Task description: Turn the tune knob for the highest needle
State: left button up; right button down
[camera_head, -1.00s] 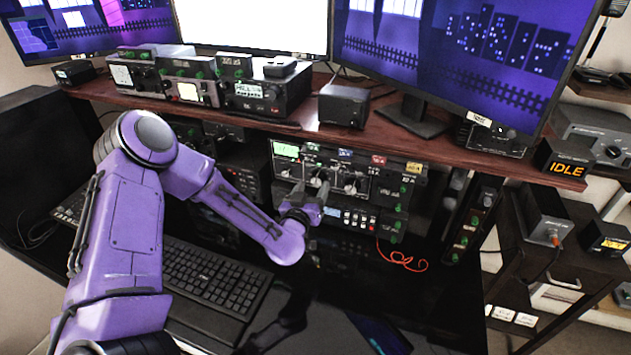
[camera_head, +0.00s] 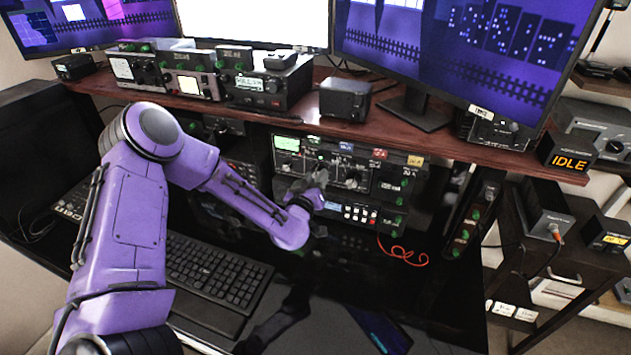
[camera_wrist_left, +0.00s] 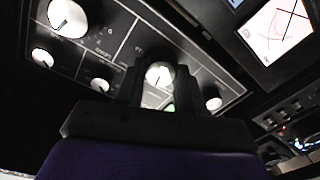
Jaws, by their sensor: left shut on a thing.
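The tuner panel (camera_head: 350,166) is a dark unit with white knobs and labels under the desk shelf. My left gripper (camera_head: 314,182) is at its front, left of centre. In the left wrist view, a white-faced knob (camera_wrist_left: 158,74) sits between the two dark fingers of my left gripper (camera_wrist_left: 158,82), which are shut on it. Its label is hidden or too blurred to read. A white meter face (camera_wrist_left: 276,28) with dark crossing lines shows at the upper right; the needle reading is unclear. A lit green display (camera_head: 287,143) is at the panel's upper left. My right gripper is not in view.
Other knobs flank the held one: a large knob (camera_wrist_left: 67,18) at the upper left and a small knob (camera_wrist_left: 213,103) to the right. The wooden shelf (camera_head: 420,147) overhangs the panel. A keyboard (camera_head: 215,272) and a red cable (camera_head: 405,256) lie below.

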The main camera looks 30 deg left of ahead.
pick_arm(q)
jog(key=shift+n, duration=1.1)
jog(key=o, duration=1)
jog(key=shift+o, duration=0.2)
jog(key=shift+s, duration=0.1)
jog(key=b+v, duration=0.2)
jog(key=v, duration=0.8)
jog(key=shift+s, duration=0.25)
jog(key=shift+d, duration=0.1)
